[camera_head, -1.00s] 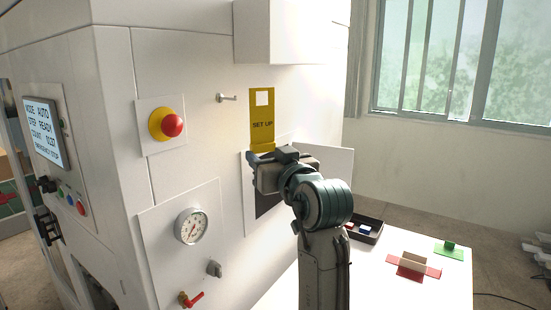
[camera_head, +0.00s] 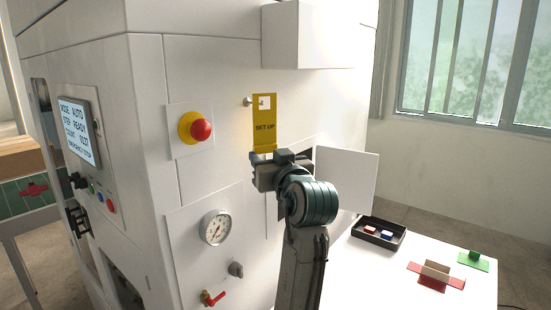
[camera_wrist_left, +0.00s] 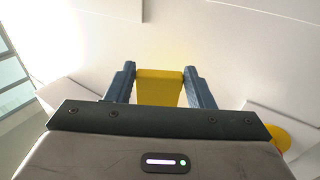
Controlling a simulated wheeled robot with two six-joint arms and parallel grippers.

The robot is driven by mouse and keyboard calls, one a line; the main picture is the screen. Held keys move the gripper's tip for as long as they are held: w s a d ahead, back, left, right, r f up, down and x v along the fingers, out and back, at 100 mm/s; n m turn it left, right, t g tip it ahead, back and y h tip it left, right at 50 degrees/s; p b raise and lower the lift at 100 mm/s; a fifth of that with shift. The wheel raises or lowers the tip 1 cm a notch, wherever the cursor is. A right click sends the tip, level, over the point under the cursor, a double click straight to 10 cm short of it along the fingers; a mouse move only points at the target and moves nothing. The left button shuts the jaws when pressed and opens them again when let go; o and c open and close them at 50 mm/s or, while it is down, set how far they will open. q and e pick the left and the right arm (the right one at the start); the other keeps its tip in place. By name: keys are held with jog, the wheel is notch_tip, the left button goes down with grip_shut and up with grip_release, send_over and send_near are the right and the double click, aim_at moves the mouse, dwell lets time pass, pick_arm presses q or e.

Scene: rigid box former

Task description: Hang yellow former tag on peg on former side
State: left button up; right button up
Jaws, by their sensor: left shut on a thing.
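The yellow tag (camera_head: 264,128), marked SET UP, stands upright in front of the white former side, with a square hole near its top. My left gripper (camera_head: 264,154) is shut on the tag's lower end. In the left wrist view the yellow tag (camera_wrist_left: 160,87) sits between the two blue-grey fingers. The small metal peg (camera_head: 247,101) sticks out of the former side at the height of the hole and shows just at the tag's left edge. Whether any of the peg is in the hole, I cannot tell. My right gripper is not in view.
A red and yellow stop button (camera_head: 195,128) is left of the tag. A white box (camera_head: 312,35) juts out above, and a white panel (camera_head: 347,180) stands out at right. A gauge (camera_head: 215,228) and red valve handle (camera_head: 214,298) are below. A dark tray (camera_head: 378,235) lies on the white table.

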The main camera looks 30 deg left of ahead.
pick_arm(q)
jog(key=shift+w+a+f+b, duration=0.15)
jog(key=shift+a+f, duration=0.1)
jog(key=shift+a, duration=0.4)
jog(key=shift+s+a+f+b, duration=0.15)
jog(key=shift+a+f, duration=0.1)
jog(key=shift+a, duration=0.35)
jog(key=shift+w, duration=0.1)
jog(key=o, duration=1)
jog(key=shift+d, duration=0.1)
